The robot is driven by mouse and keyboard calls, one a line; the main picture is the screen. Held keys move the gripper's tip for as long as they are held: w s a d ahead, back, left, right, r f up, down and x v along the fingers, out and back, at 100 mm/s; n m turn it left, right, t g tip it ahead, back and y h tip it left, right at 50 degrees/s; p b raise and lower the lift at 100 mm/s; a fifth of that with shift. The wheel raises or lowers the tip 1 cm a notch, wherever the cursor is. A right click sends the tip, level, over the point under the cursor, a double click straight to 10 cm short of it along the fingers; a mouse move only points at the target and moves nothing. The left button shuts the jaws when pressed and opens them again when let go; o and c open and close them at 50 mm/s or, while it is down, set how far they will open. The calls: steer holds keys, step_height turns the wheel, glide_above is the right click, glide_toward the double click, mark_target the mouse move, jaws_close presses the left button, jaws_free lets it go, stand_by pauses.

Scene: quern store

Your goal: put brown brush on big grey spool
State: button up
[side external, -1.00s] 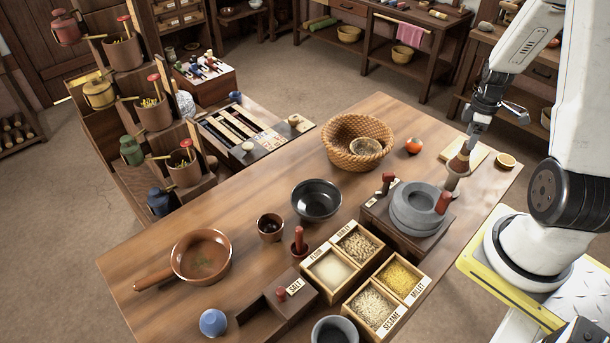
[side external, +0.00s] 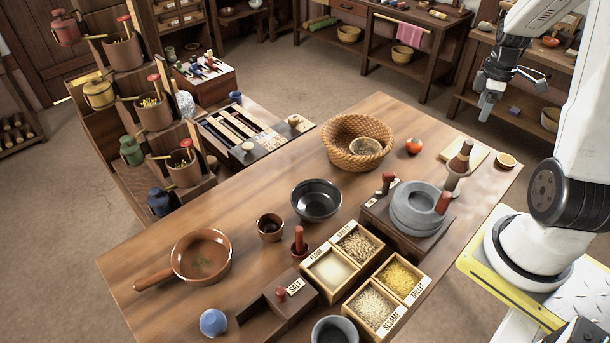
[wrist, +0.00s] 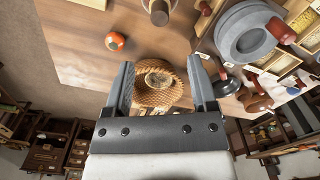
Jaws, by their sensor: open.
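The brown brush (side external: 461,158) stands slightly tilted on top of the big grey spool (side external: 452,181), at the right end of the table in the side view. The brush touches the spool's upper face, and nothing holds it. The brush (wrist: 160,17) also shows at the top edge of the wrist view, partly cut off. My gripper (side external: 486,106) is up and behind the brush, clear of it and empty. In the wrist view its two fingers (wrist: 160,66) are spread apart with nothing between them.
A grey quern (side external: 418,208) with a red handle stands just in front of the spool. A wicker basket (side external: 357,142), a tomato (side external: 413,146) and a pale board (side external: 478,153) are nearby. Grain boxes (side external: 368,278) sit nearer the front.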

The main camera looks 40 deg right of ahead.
stand_by(0.4)
steer(key=w+a+m+t, duration=0.1)
steer(key=w+a+m, duration=0.1)
steer(key=a, duration=1.4)
steer(key=w+a+f+m+t, duration=0.1)
steer(key=w+a+m, duration=0.2)
steer(key=a, duration=1.3)
steer(key=shift+w+t, duration=0.25)
steer(key=shift+t, duration=0.05)
